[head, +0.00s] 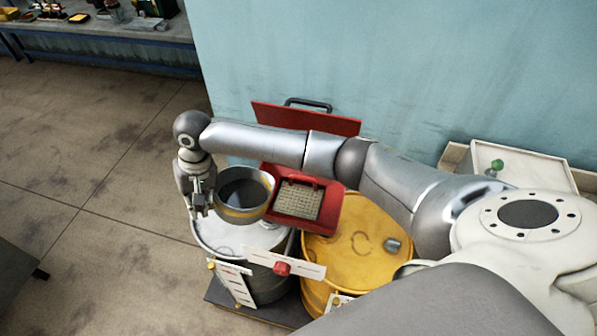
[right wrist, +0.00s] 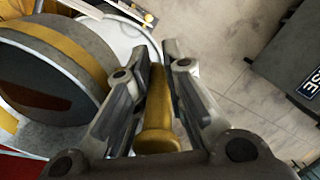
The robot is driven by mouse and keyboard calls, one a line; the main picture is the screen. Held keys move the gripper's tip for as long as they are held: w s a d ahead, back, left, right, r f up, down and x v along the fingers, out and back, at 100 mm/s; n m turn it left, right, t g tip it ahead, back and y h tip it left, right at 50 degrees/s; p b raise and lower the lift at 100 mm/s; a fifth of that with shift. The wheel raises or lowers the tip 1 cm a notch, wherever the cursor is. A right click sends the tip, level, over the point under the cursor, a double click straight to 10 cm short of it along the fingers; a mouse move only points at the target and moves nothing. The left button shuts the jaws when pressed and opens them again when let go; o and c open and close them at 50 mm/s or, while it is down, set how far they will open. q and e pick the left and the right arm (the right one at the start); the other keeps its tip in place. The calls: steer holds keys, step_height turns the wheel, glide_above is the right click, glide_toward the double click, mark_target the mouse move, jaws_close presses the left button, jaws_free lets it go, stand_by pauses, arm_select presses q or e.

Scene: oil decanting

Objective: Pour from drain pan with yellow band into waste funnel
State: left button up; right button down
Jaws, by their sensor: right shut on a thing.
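The grey round drain pan with the yellow band (head: 241,214) is held up above the pale-topped drum, just left of the waste funnel. Its dark inside faces the head camera; I cannot tell how far it tilts. My right gripper (head: 199,206) is shut on its brass-coloured handle (right wrist: 158,115) at the pan's left side. The pan's yellow band also shows in the right wrist view (right wrist: 82,42). The red square waste funnel (head: 328,207) has a grate inside, and its red lid (head: 300,117) stands open behind. My forearm crosses between lid and funnel in the picture. My left gripper is not in view.
The pale-topped drum (head: 216,238) and a yellow drum (head: 345,255) stand side by side on a dark base (head: 222,300). A blue wall (head: 400,70) is behind. A pale tray (head: 530,165) lies at right. A bench (head: 110,30) is far left, with open floor between.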

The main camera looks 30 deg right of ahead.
steer(key=d+r+y, duration=0.2)
steer(key=d+r, duration=0.1)
steer(key=shift+s+d+r+y, duration=0.1)
steer(key=shift+s+d+y, duration=0.1)
steer(key=shift+y, duration=0.1)
steer(key=shift+d+r+y+b, duration=0.15)
steer(key=shift+d+r+y, duration=0.15)
steer(key=shift+d, duration=0.25)
steer(key=shift+d+r+y+b, duration=0.1)
steer(key=shift+d+r+y, duration=0.1)
steer(key=shift+d+y, duration=0.25)
steer(key=shift+d+r+y+b, duration=0.15)
steer(key=shift+d+r+y, duration=0.1)
steer(key=shift+d, duration=0.35)
steer(key=shift+s+d+r+t+y+b, duration=0.15)
steer(key=shift+d+y+b, duration=0.25)
steer(key=shift+b, duration=0.4)
steer(key=shift+d+r+t+y+b, duration=0.25)
steer(key=shift+d+b, duration=0.25)
steer(key=shift+b, duration=0.3)
steer(key=shift+d+r+y+b, duration=0.5)
steer(key=shift+r+b, duration=0.1)
steer(key=shift+b, duration=0.2)
